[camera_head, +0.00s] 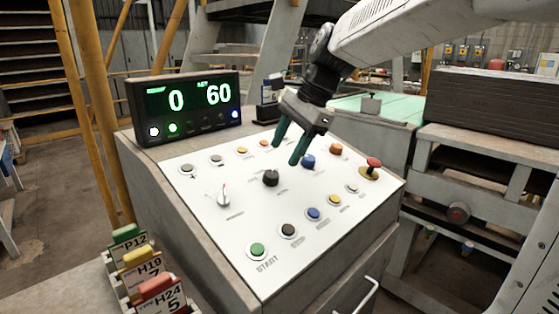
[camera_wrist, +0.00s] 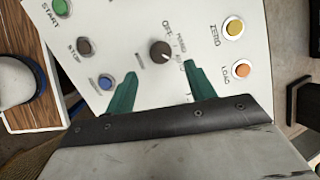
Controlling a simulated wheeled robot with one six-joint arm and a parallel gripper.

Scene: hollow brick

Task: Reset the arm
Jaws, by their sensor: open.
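My gripper (camera_head: 288,145) has two green fingers standing apart, with nothing between them. It hangs from my arm above the white control panel (camera_head: 195,205), over the panel's rear middle part. In the wrist view the same fingers (camera_wrist: 160,92) point over the panel, with the black rotary knob (camera_wrist: 160,50) beyond the gap between them. That knob (camera_head: 270,178) sits in the middle of the panel in the head view, in front of the fingers. A blue button (camera_head: 308,161) is close to the right finger. I cannot tell the exact height of the fingertips above the panel.
A display (camera_head: 185,108) reading 0 and 60 stands at the panel's rear left. A red mushroom button (camera_head: 373,164) rises at the right edge. A green START button (camera_head: 257,250) is at the front. Labelled cards (camera_head: 157,290) stand at lower left. A stack of dark slabs (camera_head: 490,100) lies right.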

